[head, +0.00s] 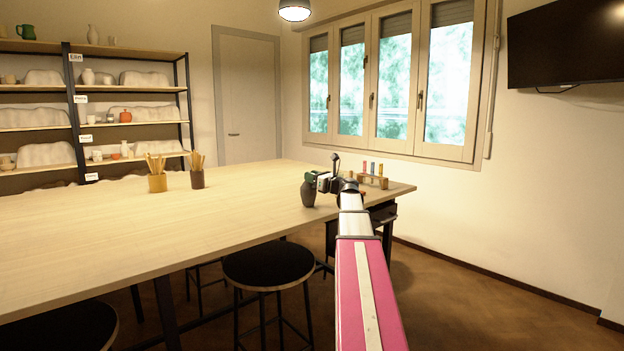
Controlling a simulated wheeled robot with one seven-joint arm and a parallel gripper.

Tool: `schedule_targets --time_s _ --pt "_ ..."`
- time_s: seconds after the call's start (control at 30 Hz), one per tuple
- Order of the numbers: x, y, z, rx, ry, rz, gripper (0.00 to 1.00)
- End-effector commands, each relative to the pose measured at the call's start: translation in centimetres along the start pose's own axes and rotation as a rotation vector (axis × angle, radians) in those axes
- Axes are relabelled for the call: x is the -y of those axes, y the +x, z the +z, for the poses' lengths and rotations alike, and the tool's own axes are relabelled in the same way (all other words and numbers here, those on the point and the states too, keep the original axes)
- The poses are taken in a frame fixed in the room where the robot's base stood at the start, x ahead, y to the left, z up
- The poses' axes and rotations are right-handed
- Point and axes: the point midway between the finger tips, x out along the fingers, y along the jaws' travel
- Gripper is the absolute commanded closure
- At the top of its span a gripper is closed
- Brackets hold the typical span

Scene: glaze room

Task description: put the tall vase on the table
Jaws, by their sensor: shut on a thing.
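A dark grey vase (308,195) is at my gripper (312,180), near the right end of the long pale wooden table (215,215). My gripper is shut on the vase near its top and hides part of it. The vase looks upright. I cannot tell whether its base touches the table top or hangs just above it.
Two pots of wooden tools, a tan one (157,183) and a brown one (197,179), stand on the table. A wooden rack (373,182) with coloured items is behind my gripper. Black stools (268,265) stand at the near edge. The table's middle is clear.

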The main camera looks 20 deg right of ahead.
Motion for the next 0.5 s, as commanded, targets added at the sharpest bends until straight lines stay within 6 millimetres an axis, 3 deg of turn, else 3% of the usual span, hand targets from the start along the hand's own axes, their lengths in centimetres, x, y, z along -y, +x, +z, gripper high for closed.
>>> schedule_targets --time_s 0.37,0.4,0.47,0.5 --pt "-0.02 -0.07 -0.52 0.001 0.000 0.000 0.89" --pt "-0.02 -0.08 -0.59 0.001 0.000 0.000 0.69" --pt "-0.01 -0.07 -0.56 0.001 0.000 0.000 0.49" --pt "-0.02 -0.07 -0.56 0.001 0.000 0.000 0.46"
